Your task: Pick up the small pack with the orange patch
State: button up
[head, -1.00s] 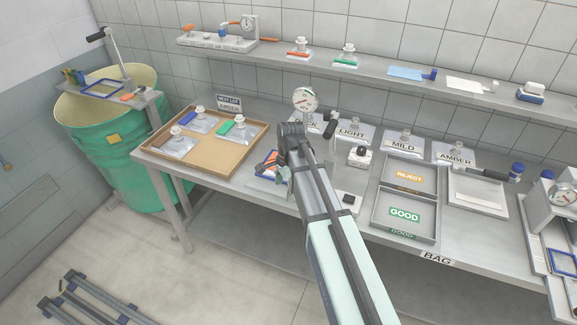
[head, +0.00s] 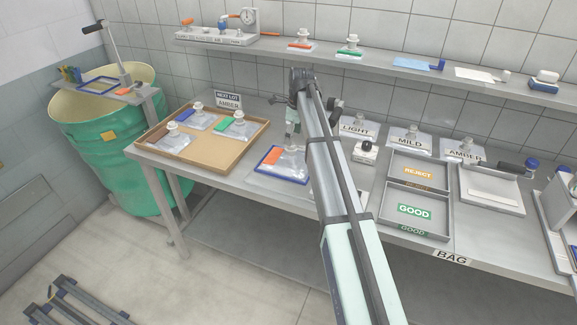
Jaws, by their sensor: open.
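A small clear pack with an orange patch (head: 271,157) and a pale cap lies inside a blue-edged square (head: 262,174) on the bench, right of the cardboard tray. My gripper (head: 291,136) is open and empty, and hangs above the back right part of this pack. My arm covers the bench just right of the pack. Another small pack with an orange-red patch (head: 299,46) sits on the shelf, beside one with a green patch (head: 348,54).
The tray (head: 218,158) holds packs with brown, blue and green patches. Right of my arm stand the LIGHT, MILD and AMBER sample packs, the REJECT bin (head: 419,172) and the GOOD bin (head: 414,211). The shelf (head: 380,69) overhangs the bench's back.

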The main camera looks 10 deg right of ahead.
aim_at(291, 148)
jog(key=shift+w+a+f+p, duration=0.15)
jog(key=shift+f+p, duration=0.45)
jog(key=shift+f, duration=1.05)
jog(key=shift+w+a+f+p, duration=0.15)
jog(key=shift+f+p, duration=0.4)
jog(key=shift+f, duration=1.1)
jog(key=c, duration=1.3)
